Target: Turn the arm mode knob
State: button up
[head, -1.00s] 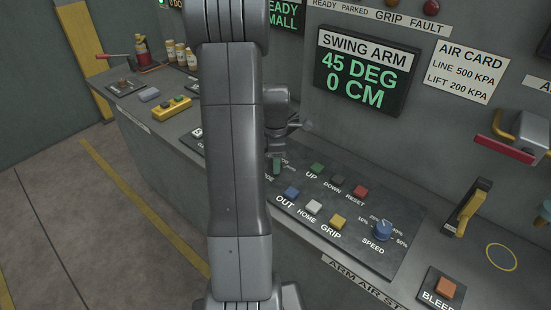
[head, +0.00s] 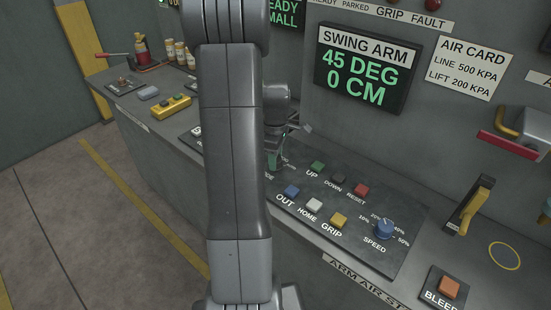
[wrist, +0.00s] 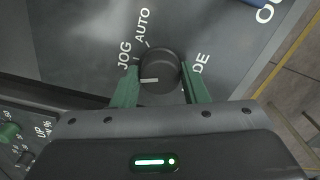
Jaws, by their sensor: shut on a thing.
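The arm mode knob (wrist: 160,68) is a round black knob with a white pointer line, seen in the wrist view. JOG and AUTO are printed to its left and above. Its white line points left, toward the JOG side. My gripper (wrist: 163,82) has green fingers on both sides of the knob and is shut on it. In the head view my gripper (head: 274,160) is partly hidden behind my arm, down at the panel's left part, and the knob cannot be made out there.
The panel holds UP (head: 317,167), DOWN (head: 338,179), RESET (head: 361,190), OUT (head: 291,191), HOME (head: 314,204) and GRIP (head: 339,220) buttons close by. A blue SPEED knob (head: 383,229) is to the right. The SWING ARM display (head: 362,74) reads 45 DEG, 0 CM.

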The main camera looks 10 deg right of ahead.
jog(key=shift+m+b, duration=0.3)
jog(key=shift+m, duration=1.7)
jog(key=o, duration=1)
jog(key=shift+r, duration=0.1)
notch_tip(320, 180, up, 14)
jog(key=shift+f+b, duration=0.15)
jog(key=shift+b, duration=0.2)
jog(key=shift+f, duration=0.1)
